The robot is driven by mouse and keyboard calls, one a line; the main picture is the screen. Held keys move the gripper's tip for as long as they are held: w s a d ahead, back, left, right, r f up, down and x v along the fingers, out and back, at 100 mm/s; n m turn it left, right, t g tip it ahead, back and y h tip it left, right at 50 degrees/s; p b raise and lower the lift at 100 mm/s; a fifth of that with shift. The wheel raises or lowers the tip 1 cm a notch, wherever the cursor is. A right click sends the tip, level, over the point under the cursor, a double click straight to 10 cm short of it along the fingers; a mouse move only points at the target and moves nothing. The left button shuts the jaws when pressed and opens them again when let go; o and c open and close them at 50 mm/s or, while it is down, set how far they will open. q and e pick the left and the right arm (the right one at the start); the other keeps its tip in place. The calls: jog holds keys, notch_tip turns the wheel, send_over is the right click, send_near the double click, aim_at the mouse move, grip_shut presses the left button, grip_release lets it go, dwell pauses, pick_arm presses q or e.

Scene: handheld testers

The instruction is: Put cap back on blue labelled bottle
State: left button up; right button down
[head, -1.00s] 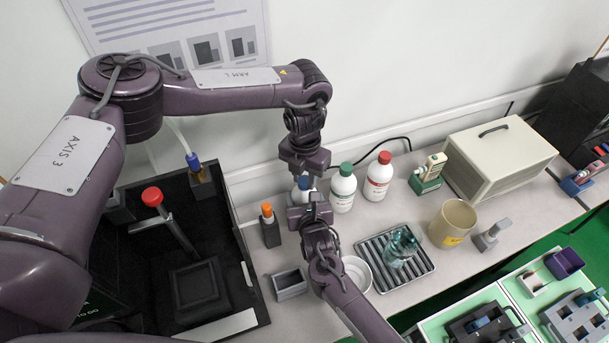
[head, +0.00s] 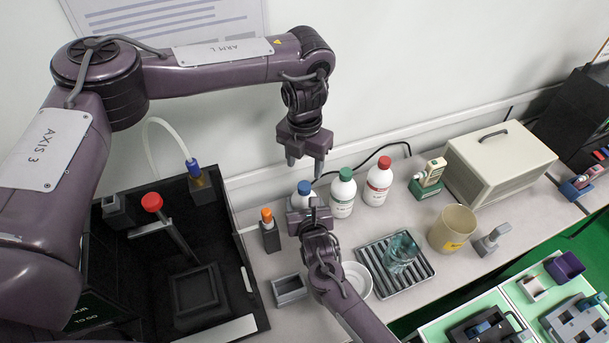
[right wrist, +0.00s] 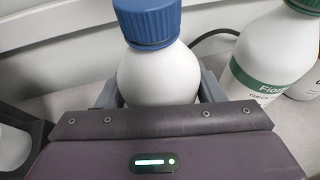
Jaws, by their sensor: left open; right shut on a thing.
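The blue-capped bottle is white; its blue cap (head: 304,187) shows in the head view just beyond my right gripper (head: 309,207). In the right wrist view the blue cap (right wrist: 147,20) sits upright on the bottle's neck, and the white bottle body (right wrist: 157,78) stands between the fingers of my right gripper (right wrist: 158,92), which is shut on it. The bottle's label and lower part are hidden by the gripper. My left gripper (head: 305,166) is open and empty, with its fingers pointing down, above and apart from the blue cap.
A green-capped bottle (head: 343,193) and a red-capped bottle (head: 378,181) stand close on the right. An orange-topped item in a dark holder (head: 269,235) stands on the left. A ribbed tray (head: 418,283) with a glass beaker (head: 402,252) and a white dish (head: 358,279) lie nearer.

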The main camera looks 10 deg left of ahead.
pick_arm(q)
notch_tip(320, 180, up, 5)
jog(key=shift+r, duration=0.1)
pick_arm(e)
jog(key=shift+c, duration=1.4)
grip_release()
jog(key=shift+s, duration=0.1)
jog(key=v, duration=0.7)
jog(key=shift+s+r, duration=0.15)
jog(key=shift+s, duration=0.1)
jog(key=shift+d, duration=0.1)
